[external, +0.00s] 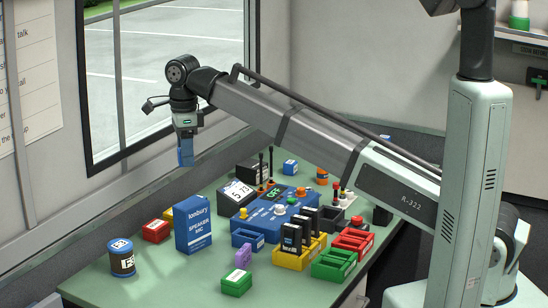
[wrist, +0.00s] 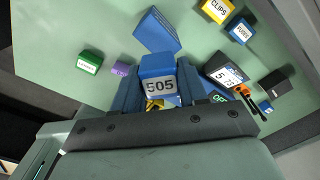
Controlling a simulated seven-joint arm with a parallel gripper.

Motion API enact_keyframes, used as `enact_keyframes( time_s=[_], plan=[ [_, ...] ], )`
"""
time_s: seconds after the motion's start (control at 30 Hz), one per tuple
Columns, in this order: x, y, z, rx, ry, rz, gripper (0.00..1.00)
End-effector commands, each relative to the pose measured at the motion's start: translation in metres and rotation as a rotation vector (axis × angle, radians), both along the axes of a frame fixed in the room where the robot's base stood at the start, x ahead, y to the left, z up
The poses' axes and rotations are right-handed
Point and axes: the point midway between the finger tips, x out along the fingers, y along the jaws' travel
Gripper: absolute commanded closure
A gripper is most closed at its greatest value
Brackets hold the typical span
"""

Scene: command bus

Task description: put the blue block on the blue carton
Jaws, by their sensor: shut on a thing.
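The blue block (wrist: 156,65), with a white label reading 505, sits between the fingers of my gripper (wrist: 158,82) in the wrist view. My gripper (external: 186,150) is shut on it and hangs high above the table in the external view, pointing down. The blue carton (external: 193,232), with white lettering, stands upright on the table below the gripper, clear of it. In the wrist view the carton (wrist: 158,30) shows just beyond the block. The block's lower part is hidden from the wrist camera.
A dark cylinder (external: 122,258) and a red box (external: 156,231) stand left of the carton. A green box (external: 237,282) and purple block (external: 243,256) stand to its right. A blue control box (external: 277,212) and yellow tray (external: 298,255) lie farther right.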

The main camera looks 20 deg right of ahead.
Motion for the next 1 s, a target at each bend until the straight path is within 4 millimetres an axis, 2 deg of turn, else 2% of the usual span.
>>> enact_keyframes(
  time_s=[0.17,0.43,0.67,0.87,1.0],
  plan=[
    [-0.006,-0.006,-0.015,-0.002,0.002,0.011,0.88],
    [-0.005,-0.006,-0.057,-0.001,0.001,0.011,0.88],
    [-0.005,-0.006,-0.073,0.000,0.001,0.010,0.88],
    [-0.005,-0.006,-0.097,-0.001,0.001,0.010,0.88],
    [-0.004,-0.005,-0.101,0.001,0.000,0.010,0.88]
  ],
)
